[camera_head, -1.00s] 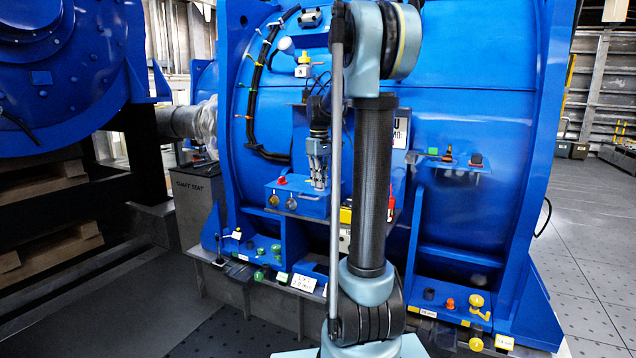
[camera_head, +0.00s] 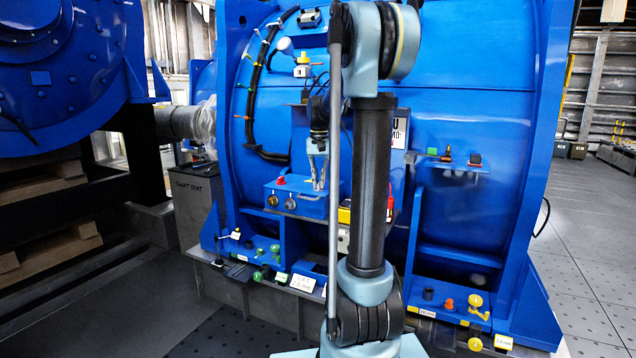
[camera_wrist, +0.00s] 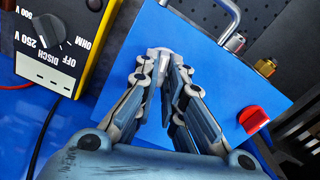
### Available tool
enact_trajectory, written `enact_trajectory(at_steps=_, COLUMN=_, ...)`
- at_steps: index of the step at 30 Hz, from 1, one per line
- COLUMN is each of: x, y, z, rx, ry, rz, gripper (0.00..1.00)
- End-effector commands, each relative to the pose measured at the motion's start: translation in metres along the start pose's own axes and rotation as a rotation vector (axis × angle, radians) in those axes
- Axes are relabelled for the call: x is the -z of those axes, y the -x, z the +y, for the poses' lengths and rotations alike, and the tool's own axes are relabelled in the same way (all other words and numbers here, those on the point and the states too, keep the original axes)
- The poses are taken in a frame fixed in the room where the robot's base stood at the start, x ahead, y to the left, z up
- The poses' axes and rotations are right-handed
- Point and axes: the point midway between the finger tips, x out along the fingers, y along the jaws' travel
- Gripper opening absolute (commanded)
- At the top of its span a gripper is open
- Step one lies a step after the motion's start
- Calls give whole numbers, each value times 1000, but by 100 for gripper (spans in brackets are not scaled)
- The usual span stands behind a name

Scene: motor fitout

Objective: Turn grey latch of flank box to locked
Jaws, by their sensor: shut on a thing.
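The blue flank box (camera_head: 312,208) sits on the big blue motor housing in the head view. Its blue face (camera_wrist: 205,85) fills the middle of the wrist view. My gripper (camera_head: 318,187) points down at the top of the box. In the wrist view my gripper (camera_wrist: 163,56) has its fingertips together at the face, shut on a small light-grey part that I take to be the grey latch. The fingertips hide most of it, so its exact angle cannot be read. A red knob (camera_wrist: 252,118) stands on the same face, apart from my fingers.
A yellow and black meter (camera_wrist: 62,38) with a dial lies left of the box in the wrist view, with cables below it. Metal fittings (camera_wrist: 235,42) stick out along the box's far edge. Black cabling (camera_head: 254,100) runs up the housing.

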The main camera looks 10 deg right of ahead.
Motion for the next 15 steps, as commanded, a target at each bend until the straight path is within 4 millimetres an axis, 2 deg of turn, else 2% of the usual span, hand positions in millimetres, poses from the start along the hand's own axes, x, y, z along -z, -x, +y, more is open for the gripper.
enact_trajectory(at_steps=6, x=1, y=0, z=0, rx=2, ry=-153, rz=3, gripper=0)
enact_trajectory(at_steps=15, x=1, y=0, z=0, rx=2, ry=-278, rz=3, gripper=0)
